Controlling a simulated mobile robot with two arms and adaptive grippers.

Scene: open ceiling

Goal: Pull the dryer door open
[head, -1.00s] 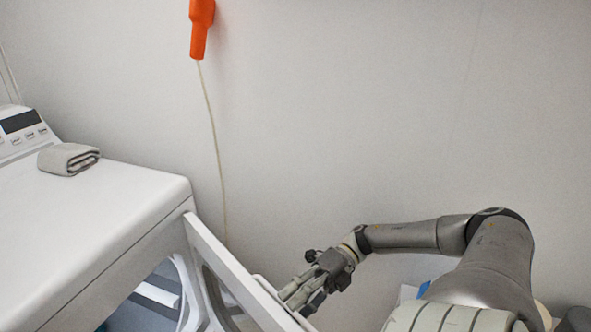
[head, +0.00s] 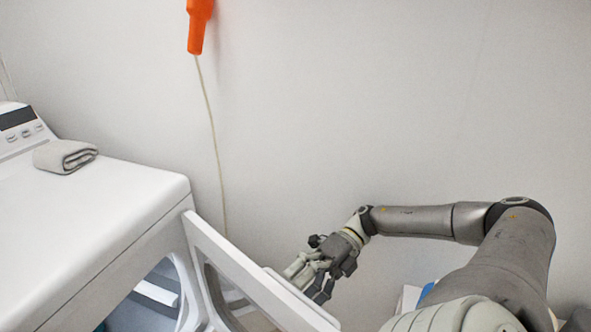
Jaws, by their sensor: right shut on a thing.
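The white dryer (head: 95,225) stands at the left. Its door (head: 235,262) is swung out from the front right corner, and the opening shows behind it. The door has a white frame around a darker window. My right gripper (head: 306,282) is at the far side of the door's top edge, near its outer part. It is shut on the door, though the exact grip is partly hidden behind the frame. My left gripper is out of view.
A folded grey towel (head: 65,156) lies on the dryer top by the control panel (head: 20,130). An orange object (head: 199,27) hangs on the wall with a pale cord (head: 213,140) running down behind the door. A bare wall stands behind.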

